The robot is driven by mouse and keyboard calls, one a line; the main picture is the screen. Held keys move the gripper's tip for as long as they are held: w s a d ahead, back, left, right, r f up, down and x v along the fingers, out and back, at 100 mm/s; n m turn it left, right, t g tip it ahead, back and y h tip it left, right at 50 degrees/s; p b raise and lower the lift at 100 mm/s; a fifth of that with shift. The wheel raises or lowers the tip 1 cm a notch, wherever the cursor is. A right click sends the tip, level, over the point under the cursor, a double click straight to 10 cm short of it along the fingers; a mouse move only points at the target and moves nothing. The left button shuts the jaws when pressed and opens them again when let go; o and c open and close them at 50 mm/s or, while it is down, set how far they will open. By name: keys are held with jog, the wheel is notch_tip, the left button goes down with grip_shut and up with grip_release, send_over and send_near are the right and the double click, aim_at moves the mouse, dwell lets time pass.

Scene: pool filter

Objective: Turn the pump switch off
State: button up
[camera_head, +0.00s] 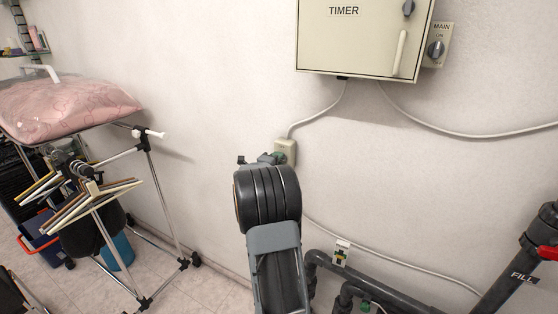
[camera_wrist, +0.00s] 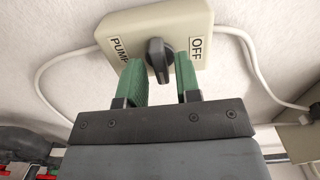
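The pump switch is a beige wall box (camera_wrist: 152,22) with a dark rotary knob (camera_wrist: 157,57) in its middle. In the wrist view a PUMP label is left of the knob and an OFF label is right of it. The knob's grip bar lies roughly upright in that picture, slightly tilted. My gripper (camera_wrist: 160,75) has green fingers, one on each side of the knob. They stand apart with small gaps beside it, so it looks open. In the head view the pump switch box (camera_head: 288,148) is partly hidden by my gripper (camera_head: 268,158).
A timer cabinet (camera_head: 352,40) with a MAIN switch (camera_head: 437,47) at its right hangs above. Cables run along the wall. Dark pipes (camera_head: 375,291) are low on the right. A metal rack (camera_head: 155,185) with a pink bag (camera_head: 62,108) stands left.

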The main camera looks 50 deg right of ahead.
jog(key=v, duration=0.2)
jog(key=shift+a, duration=0.3)
dwell(0.3)
jog(key=m+b, duration=1.7)
jog(key=b, duration=0.1)
jog(key=shift+m, duration=0.4)
jog(key=shift+d, duration=0.15)
